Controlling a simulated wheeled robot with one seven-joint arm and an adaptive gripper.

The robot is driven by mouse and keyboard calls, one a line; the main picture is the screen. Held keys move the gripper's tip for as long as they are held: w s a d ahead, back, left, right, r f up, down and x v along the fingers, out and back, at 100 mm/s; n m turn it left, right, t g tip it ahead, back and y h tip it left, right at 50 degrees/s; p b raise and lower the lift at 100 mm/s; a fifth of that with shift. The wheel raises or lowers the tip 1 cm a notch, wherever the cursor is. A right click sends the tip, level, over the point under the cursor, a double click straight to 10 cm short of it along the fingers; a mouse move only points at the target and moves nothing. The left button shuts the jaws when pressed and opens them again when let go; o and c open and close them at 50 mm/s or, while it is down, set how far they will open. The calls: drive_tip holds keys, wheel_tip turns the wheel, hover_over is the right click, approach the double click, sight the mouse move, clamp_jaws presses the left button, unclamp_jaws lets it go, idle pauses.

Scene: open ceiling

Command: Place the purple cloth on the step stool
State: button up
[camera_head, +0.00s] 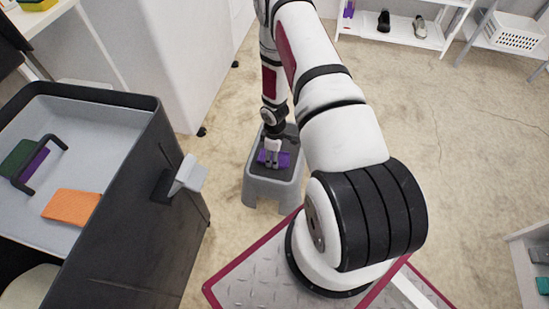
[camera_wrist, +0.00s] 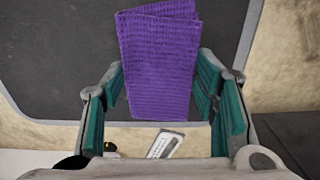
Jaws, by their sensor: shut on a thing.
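The purple cloth (camera_head: 284,160) is a folded, ribbed piece at the dark top of the grey step stool (camera_head: 268,191). My gripper (camera_head: 272,160) points down over the stool and is shut on the cloth. In the wrist view the cloth (camera_wrist: 158,60) lies between the two teal-padded fingers of my gripper (camera_wrist: 160,85), which press its sides. The stool's dark top (camera_wrist: 60,60) is just behind the cloth there. I cannot tell whether the cloth rests fully on it. The gripper hides part of the cloth in the head view.
A dark-sided cart (camera_head: 130,190) at left holds an orange cloth (camera_head: 71,207) and a dark green item (camera_head: 22,158). A white cabinet (camera_head: 175,60) stands behind the stool. Shelves with shoes (camera_head: 418,26) and a white basket (camera_head: 514,32) are at the back right.

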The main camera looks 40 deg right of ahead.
drive_tip(key=shift+f, duration=0.3)
drive_tip(key=shift+f, duration=0.15)
drive_tip(key=o, duration=1.1)
drive_tip(key=shift+o, duration=0.2)
